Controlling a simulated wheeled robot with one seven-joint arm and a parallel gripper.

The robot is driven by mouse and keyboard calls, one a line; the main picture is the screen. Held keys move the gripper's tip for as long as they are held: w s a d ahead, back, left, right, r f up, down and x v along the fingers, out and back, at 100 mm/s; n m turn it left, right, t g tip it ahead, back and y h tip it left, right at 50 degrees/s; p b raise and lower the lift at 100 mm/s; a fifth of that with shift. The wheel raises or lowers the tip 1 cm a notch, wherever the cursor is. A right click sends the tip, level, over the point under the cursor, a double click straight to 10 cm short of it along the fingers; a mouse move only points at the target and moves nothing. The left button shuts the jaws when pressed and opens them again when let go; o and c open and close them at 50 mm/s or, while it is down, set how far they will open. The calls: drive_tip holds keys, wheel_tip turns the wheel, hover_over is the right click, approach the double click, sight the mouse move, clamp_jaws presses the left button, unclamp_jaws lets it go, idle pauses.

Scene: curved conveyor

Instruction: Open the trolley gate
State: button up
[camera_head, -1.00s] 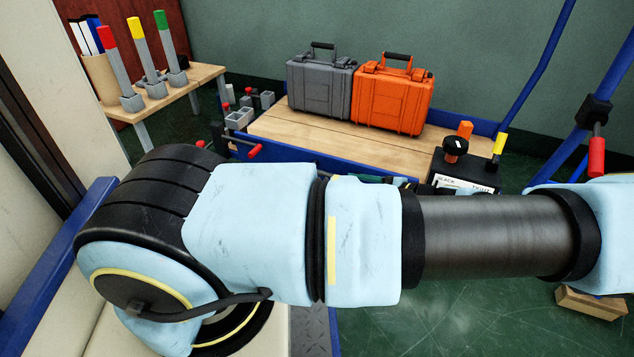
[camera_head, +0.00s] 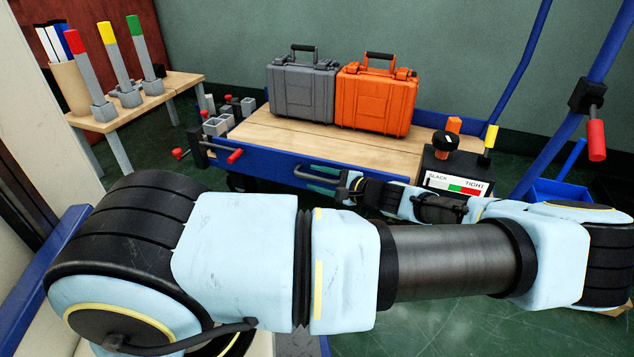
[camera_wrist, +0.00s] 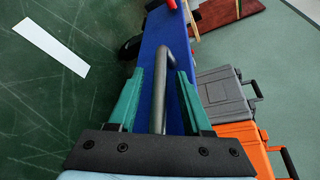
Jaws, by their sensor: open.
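The trolley's gate is a blue panel (camera_head: 262,164) along the front edge of the wooden deck. It looks closed, standing along that edge. A dark bar handle (camera_head: 306,177) is on the gate's outer face. My gripper (camera_head: 325,180) is at this handle. In the wrist view, the green fingers of my gripper (camera_wrist: 160,78) are open, one on each side of the handle (camera_wrist: 160,105). Gaps show between the bar and the fingers. The blue gate (camera_wrist: 151,38) lies beyond them. My forearm hides part of the area below the gate in the head view.
A grey case (camera_head: 303,88) and an orange case (camera_head: 375,98) stand on the trolley deck (camera_head: 270,135). A black box with a slack/tight label (camera_head: 455,172) is at the right. Red-tipped levers (camera_head: 235,156) sit at the gate's left end. A side table (camera_head: 185,84) stands left.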

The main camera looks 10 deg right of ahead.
drive_tip(key=shift+w+a, duration=0.1)
drive_tip(key=shift+c, duration=0.3)
clamp_jaws()
idle(1.1)
